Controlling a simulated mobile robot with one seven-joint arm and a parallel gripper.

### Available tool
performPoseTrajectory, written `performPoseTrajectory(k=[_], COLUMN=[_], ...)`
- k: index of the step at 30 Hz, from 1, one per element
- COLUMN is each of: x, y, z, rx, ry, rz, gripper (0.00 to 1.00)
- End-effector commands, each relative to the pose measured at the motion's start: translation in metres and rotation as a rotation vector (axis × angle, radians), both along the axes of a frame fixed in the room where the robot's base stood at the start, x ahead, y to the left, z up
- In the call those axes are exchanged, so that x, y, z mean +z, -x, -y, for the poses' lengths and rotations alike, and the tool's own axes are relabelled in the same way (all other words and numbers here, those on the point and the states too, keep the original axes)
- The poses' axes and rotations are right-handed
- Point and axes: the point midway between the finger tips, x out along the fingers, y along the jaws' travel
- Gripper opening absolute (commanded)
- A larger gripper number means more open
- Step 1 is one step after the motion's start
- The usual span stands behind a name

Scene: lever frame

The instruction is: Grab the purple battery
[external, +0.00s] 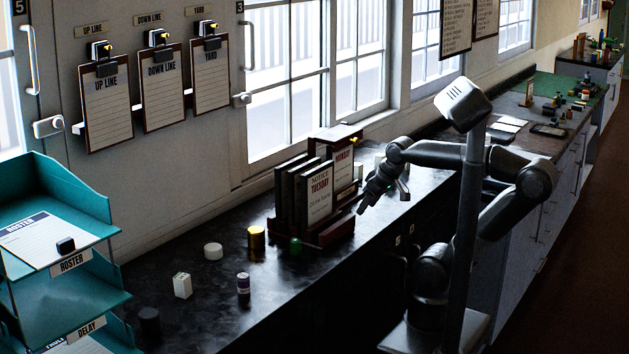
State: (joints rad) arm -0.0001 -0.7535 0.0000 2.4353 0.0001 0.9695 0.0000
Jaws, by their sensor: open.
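The purple battery (243,291) is a small upright cylinder with a pale band, standing on the dark countertop near its front edge. My gripper (382,200) is open, with its fingers spread. It hangs above the counter, to the right of the notice rack and well up and to the right of the battery. Nothing shows between its fingers. The battery stands apart from the things around it.
Near the battery stand a white box (182,286), a white disc (213,251), a gold cylinder (256,238), a green item (295,245) and a black cylinder (149,322). The notice rack (337,232) stands between my gripper and them. Teal trays (75,283) stand at left.

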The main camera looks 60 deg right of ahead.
Motion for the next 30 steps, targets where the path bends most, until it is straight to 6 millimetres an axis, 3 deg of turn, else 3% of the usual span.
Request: performPoseTrajectory(k=[6, 11, 20, 26, 30], x=[0.101, 0.166, 0.195, 0.206, 0.207], y=[-0.002, -0.003, -0.07, -0.105, -0.119], z=[0.0, -0.002, -0.085, -0.164, -0.228], rx=[0.0, 0.003, 0.09, 0.141, 0.175], ry=[0.0, -0.001, -0.039, -0.044, -0.035], rz=[0.009, 0.001, -0.13, -0.223, -0.286], gripper=[0.54, 0.54, 0.54, 0.54, 0.54])
